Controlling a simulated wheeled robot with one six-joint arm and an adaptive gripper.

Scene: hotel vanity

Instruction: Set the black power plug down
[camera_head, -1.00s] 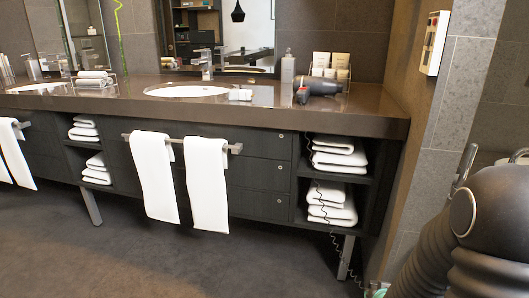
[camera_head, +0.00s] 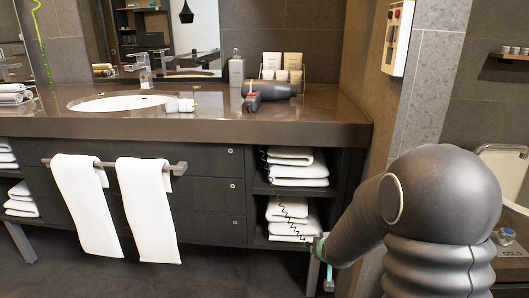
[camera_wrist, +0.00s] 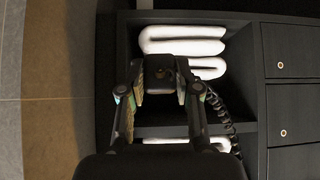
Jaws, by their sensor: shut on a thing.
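My gripper (camera_wrist: 160,88) is shut on the black power plug (camera_wrist: 160,72), which sits between its two fingertips in the wrist view. A black coiled cord (camera_wrist: 221,108) runs beside the right finger. In the head view my gripper (camera_head: 319,260) is low in front of the right end of the vanity, beside the open towel shelves. The plug cannot be made out there. The cord (camera_head: 265,183) hangs down past the shelves towards my gripper. The dark hair dryer (camera_head: 270,89) lies on the countertop.
The brown countertop (camera_head: 200,128) is above my gripper. Folded white towels (camera_head: 292,211) fill the open shelves. A wall panel (camera_head: 397,38) hangs at the upper right. Dark floor lies in front.

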